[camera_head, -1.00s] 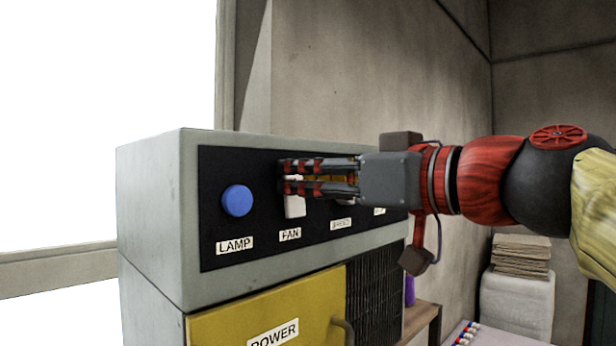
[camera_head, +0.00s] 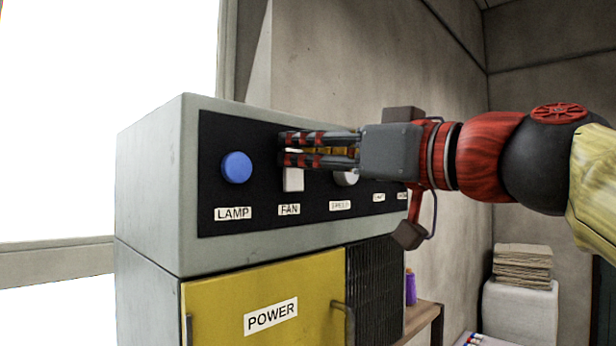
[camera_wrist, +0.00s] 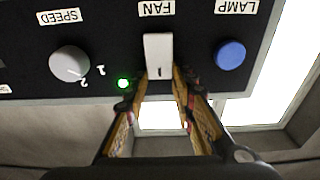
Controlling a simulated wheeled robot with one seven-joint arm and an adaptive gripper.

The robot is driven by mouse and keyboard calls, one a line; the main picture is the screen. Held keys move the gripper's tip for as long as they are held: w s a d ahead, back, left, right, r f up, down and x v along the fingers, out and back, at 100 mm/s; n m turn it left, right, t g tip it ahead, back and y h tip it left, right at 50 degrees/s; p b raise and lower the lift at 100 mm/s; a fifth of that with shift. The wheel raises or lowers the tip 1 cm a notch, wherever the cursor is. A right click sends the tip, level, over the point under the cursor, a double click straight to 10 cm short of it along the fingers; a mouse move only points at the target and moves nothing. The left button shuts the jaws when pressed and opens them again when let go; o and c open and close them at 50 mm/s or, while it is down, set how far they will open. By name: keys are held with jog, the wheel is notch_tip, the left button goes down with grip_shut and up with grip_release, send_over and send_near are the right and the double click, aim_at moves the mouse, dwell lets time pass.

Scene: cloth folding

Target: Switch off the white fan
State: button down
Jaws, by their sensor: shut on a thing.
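The white fan switch (camera_head: 293,180) is on the black panel, above the label FAN. In the wrist view the switch (camera_wrist: 158,52) is a white rocker with a small dark mark near its gripper-side end. My gripper (camera_head: 284,149) reaches in from the right at the upper part of the switch. In the wrist view its fingertips (camera_wrist: 159,76) lie on either side of that end of the switch, shut on it. A small green light (camera_wrist: 124,83) glows beside the fingers. The fingers hide part of the switch in the head view.
A blue round LAMP button (camera_head: 236,167) is left of the switch. A pale SPEED knob (camera_wrist: 70,64) is on its other side, partly hidden by my gripper in the head view. Below is a yellow POWER door (camera_head: 215,305) with a handle. A wall stands behind.

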jog(key=shift+s+d+f+t+y+b, duration=0.15)
jog(key=shift+f+t+y+b, duration=0.4)
jog(key=shift+b, duration=3.7)
jog(key=shift+r+t+y+b, duration=0.25)
jog(key=shift+r+y+b, duration=0.1)
jog(key=shift+b, duration=0.35)
jog(key=c, duration=1.5)
grip_release()
jog(key=shift+f, duration=0.1)
jog(key=shift+v, duration=6)
